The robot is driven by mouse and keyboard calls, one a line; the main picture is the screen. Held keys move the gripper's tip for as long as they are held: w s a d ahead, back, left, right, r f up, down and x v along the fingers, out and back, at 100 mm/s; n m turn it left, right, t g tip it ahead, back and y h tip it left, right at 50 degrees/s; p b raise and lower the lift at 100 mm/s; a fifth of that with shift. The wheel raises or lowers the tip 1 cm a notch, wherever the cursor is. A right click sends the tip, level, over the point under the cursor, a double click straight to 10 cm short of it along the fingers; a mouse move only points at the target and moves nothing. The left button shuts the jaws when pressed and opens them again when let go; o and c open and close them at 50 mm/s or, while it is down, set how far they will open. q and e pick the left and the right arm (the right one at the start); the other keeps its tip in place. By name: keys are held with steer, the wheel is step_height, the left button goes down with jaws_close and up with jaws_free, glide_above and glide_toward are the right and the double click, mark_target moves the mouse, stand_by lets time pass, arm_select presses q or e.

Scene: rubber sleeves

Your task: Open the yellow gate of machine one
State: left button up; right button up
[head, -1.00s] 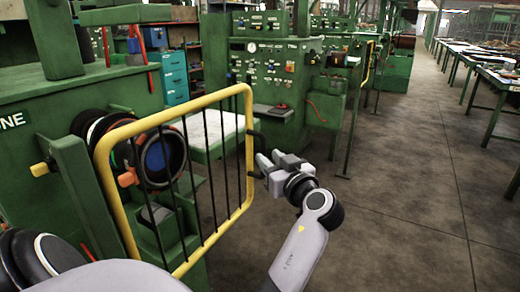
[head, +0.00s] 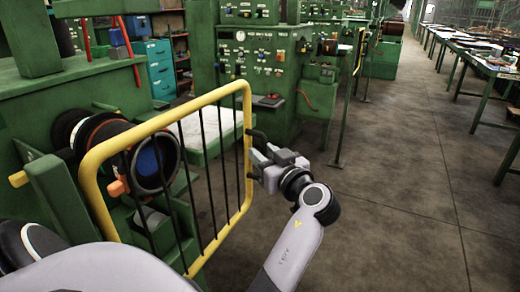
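The yellow gate (head: 93,199) of machine one is a tube frame with thin black upright bars. It stands beside the green machine at the left, in front of its round dark rings. A black handle (head: 259,134) sticks out from the gate's right post. My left gripper (head: 261,164) is at this handle, just right of the post, and its fingers overlap the handle in the picture. The fingers hide part of the handle, and I cannot tell whether they are closed on it. My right gripper is not in view.
A green control panel (head: 262,57) with dials and knobs stands behind the gate. A thin green post (head: 346,100) rises from the floor right of my gripper. The grey floor (head: 400,200) at the right is open, with long tables (head: 490,68) along the far right.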

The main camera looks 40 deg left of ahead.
arm_select(q)
steer(key=shift+a, duration=0.25)
jaws_close()
steer(key=shift+w, duration=0.1)
